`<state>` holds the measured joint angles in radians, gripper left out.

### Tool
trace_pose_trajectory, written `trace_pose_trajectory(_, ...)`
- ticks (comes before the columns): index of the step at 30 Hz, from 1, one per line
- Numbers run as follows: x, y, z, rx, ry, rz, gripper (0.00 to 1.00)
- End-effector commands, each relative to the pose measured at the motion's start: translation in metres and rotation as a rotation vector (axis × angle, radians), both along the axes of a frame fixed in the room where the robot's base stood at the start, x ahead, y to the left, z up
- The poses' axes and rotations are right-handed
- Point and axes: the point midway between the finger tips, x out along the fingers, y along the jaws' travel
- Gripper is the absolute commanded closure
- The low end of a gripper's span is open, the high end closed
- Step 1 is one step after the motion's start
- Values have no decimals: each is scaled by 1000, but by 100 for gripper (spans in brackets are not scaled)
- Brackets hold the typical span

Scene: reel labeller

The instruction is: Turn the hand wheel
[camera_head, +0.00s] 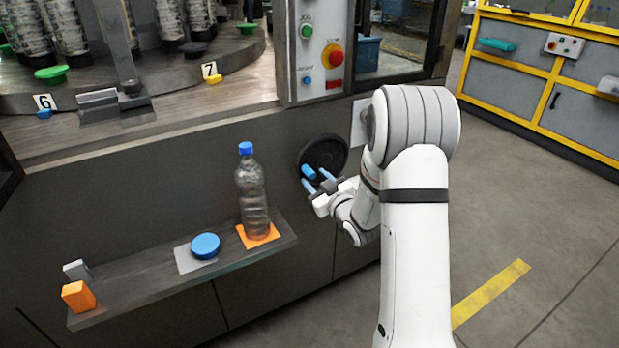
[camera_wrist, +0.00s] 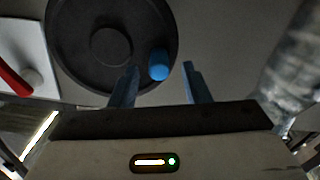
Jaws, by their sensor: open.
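The hand wheel (camera_head: 322,155) is a round black disc on the front panel of the machine, with a blue handle knob (camera_head: 308,172) at its lower left. My gripper (camera_head: 318,184) is in front of the wheel's lower left edge, close to the knob. In the wrist view the dark wheel (camera_wrist: 75,40) fills the upper left, and the blue knob (camera_wrist: 158,65) shows between the two fingers (camera_wrist: 160,86), just beyond their tips. The fingers are open and apart. I cannot tell whether either one touches the knob.
A clear bottle (camera_head: 252,195) with a blue cap stands on the shelf (camera_head: 150,272) left of the wheel. A blue lid (camera_head: 205,246) and an orange block (camera_head: 78,296) are on that shelf. A control panel (camera_head: 321,45) with buttons is above. The floor at right is clear.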

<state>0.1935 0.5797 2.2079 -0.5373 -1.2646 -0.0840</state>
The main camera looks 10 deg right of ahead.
Motion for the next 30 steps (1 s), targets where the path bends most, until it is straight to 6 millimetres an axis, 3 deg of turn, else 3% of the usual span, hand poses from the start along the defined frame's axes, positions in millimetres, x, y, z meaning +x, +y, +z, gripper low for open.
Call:
trace_pose_trajectory(6,21,7,0,0,0,0,57)
trace_pose_trajectory(15,23,7,0,0,1,-1,57)
trace_pose_trajectory(30,23,7,0,-1,2,-1,98)
